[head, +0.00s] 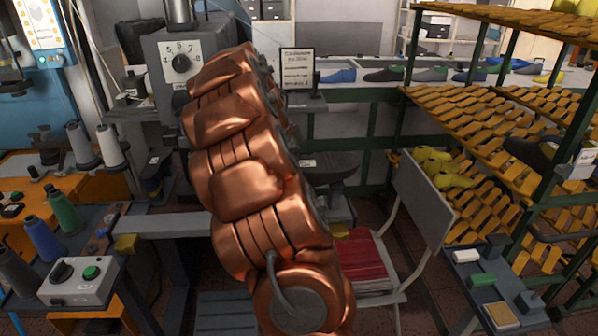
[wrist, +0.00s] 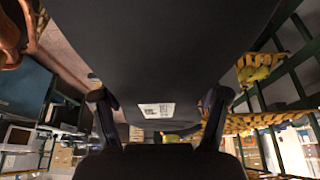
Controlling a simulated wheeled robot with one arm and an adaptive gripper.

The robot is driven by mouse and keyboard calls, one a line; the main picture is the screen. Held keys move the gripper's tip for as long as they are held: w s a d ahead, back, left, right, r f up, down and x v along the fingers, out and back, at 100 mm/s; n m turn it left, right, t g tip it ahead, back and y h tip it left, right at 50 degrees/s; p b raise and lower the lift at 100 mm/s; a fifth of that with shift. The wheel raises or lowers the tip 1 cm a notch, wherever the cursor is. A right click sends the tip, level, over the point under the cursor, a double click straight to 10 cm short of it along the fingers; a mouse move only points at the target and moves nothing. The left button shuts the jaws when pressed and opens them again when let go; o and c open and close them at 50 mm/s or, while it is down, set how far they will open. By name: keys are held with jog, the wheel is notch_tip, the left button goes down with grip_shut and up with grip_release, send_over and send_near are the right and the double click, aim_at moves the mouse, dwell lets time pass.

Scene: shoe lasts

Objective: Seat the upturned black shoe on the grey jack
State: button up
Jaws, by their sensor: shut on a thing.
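The black shoe (wrist: 160,50) fills the upper middle of the wrist view as a broad dark surface close to the camera. A white label shows on or just beyond its lower edge. My gripper (wrist: 157,98) has one finger on each side of it and is shut on it. In the head view a dark, rounded shape just right of my copper arm looks like this shoe (head: 328,168). My gripper is hidden behind the arm there. I cannot clearly make out the grey jack; a grey piece below the dark shape is mostly covered by my arm.
A grey machine with a dial (head: 181,64) stands behind my arm. A rack of yellow lasts (head: 480,125) fills the right. A control box (head: 82,281) and thread spools are at left.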

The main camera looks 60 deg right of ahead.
dwell(0.4)
jog(key=o, duration=1.8)
jog(key=shift+f, duration=0.1)
jog(key=shift+o, duration=0.2)
jog(key=v, duration=1)
jog(key=shift+r, duration=0.25)
jog(key=shift+w+a+r, duration=0.15)
jog(key=shift+a+r, duration=0.1)
jog(key=shift+r, duration=0.4)
jog(key=shift+a, duration=0.1)
